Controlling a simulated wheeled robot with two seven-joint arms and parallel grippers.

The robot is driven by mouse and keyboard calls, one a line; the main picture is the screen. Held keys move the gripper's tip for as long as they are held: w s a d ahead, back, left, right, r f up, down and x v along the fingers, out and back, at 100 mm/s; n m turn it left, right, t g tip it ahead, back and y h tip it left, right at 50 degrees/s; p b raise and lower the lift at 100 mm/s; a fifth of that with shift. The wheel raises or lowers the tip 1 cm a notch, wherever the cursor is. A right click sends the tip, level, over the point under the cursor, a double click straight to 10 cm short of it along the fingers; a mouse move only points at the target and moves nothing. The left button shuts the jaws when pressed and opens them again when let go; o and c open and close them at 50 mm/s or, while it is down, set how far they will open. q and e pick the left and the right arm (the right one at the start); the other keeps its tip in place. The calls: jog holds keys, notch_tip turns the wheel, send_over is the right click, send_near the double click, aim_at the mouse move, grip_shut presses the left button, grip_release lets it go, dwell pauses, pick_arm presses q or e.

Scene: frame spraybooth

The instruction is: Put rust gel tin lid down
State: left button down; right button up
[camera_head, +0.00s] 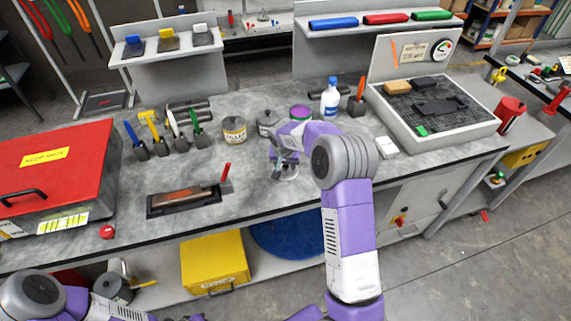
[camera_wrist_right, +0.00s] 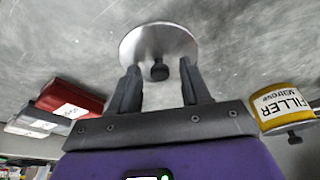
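The lid is a round metal disc with a dark knob; it lies flat on the grey benchtop in the right wrist view (camera_wrist_right: 150,42) and shows under my gripper in the head view (camera_head: 287,175). My right gripper (camera_head: 284,158) is over it. In the right wrist view its two fingers (camera_wrist_right: 158,78) are apart, one on each side of the knob, with gaps visible on both sides. A tin with a purple top (camera_head: 300,113), seemingly open, stands behind my right wrist, partly hidden; I cannot read its label. My left arm shows at the bottom left; its gripper is not visible.
A filler tin (camera_head: 234,131) and a grey tin (camera_head: 267,124) stand left of the purple-topped tin. A white-blue bottle (camera_head: 330,98) stands behind.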

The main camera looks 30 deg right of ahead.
jog(key=shift+r, duration=0.1)
jog(key=shift+r+p, duration=0.2)
jog(key=shift+p, duration=0.1)
jog(key=v, duration=1.2)
jog(key=shift+p, duration=0.45)
jog(key=shift+f, duration=0.15)
